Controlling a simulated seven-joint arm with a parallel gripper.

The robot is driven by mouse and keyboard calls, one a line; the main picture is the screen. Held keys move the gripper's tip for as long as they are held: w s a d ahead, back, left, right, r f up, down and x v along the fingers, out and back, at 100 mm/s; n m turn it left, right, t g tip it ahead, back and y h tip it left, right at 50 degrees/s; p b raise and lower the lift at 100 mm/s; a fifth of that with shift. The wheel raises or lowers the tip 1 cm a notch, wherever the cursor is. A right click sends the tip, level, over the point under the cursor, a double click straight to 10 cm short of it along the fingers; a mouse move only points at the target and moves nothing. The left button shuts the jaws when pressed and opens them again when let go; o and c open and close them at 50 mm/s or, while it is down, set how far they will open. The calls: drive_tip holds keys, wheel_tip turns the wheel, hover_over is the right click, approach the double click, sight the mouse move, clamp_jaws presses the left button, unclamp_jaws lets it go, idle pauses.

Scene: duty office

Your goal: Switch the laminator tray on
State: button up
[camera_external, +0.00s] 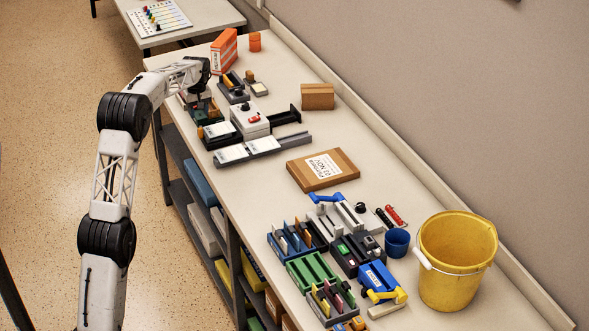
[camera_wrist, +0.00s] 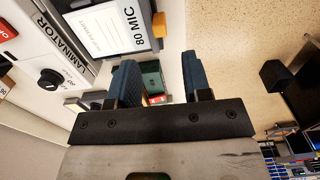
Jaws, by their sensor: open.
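The white laminator (camera_external: 250,122) stands on the bench with a black knob (camera_wrist: 50,79) and a red switch (camera_wrist: 6,31). Its lettering shows at the left of the wrist view, and the switch is partly cut off there. A tray with a white card marked 80 MIC (camera_wrist: 112,28) lies beside the laminator; it also shows in the external view (camera_external: 219,130). My gripper (camera_wrist: 158,62) is open, with its two blue fingers apart. A dark green item (camera_wrist: 151,76) with a red part (camera_wrist: 157,99) shows between the fingers. In the external view my arm partly hides the fingers.
A long grey rail with white cards (camera_external: 248,149) lies in front of the laminator. An orange box (camera_external: 224,51) stands behind my gripper. A cardboard parcel (camera_external: 323,169), sorting racks (camera_external: 311,268) and a yellow bucket (camera_external: 456,262) stand farther along the bench.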

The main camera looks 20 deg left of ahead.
sight(200, 129)
drive_tip(key=shift+f, duration=0.1)
drive_tip(key=shift+f, duration=3.75)
drive_tip(key=shift+c, duration=0.3)
clamp_jaws()
